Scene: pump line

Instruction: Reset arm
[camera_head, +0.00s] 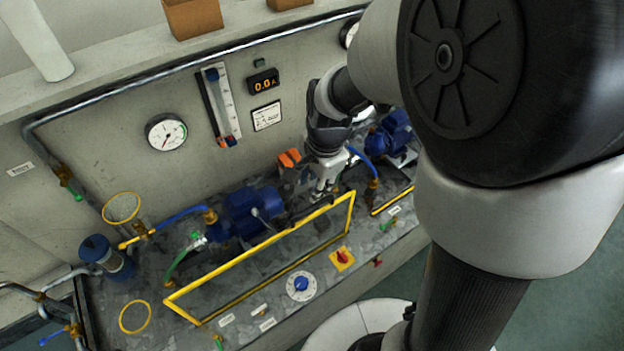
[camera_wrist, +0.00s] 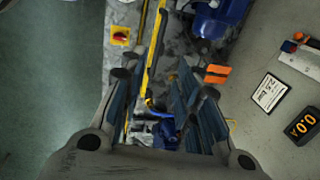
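My arm reaches from the right of the head view toward the pump line. My gripper (camera_head: 322,192) hangs above the bench, behind the right end of a yellow-framed guard (camera_head: 262,250) and right of a blue pump (camera_head: 250,208). In the wrist view my gripper's two fingers (camera_wrist: 166,84) stand apart with a clear gap and nothing held between them. The yellow frame (camera_wrist: 155,50) runs below and between them in that view. Whether a fingertip touches anything cannot be told.
A second blue pump (camera_head: 392,133) is right of my gripper. The wall behind carries a round gauge (camera_head: 166,132), a flow tube (camera_head: 222,105) and a 0.0 display (camera_head: 263,82). A blue dial (camera_head: 301,284) and a red switch (camera_head: 342,258) sit on the bench front.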

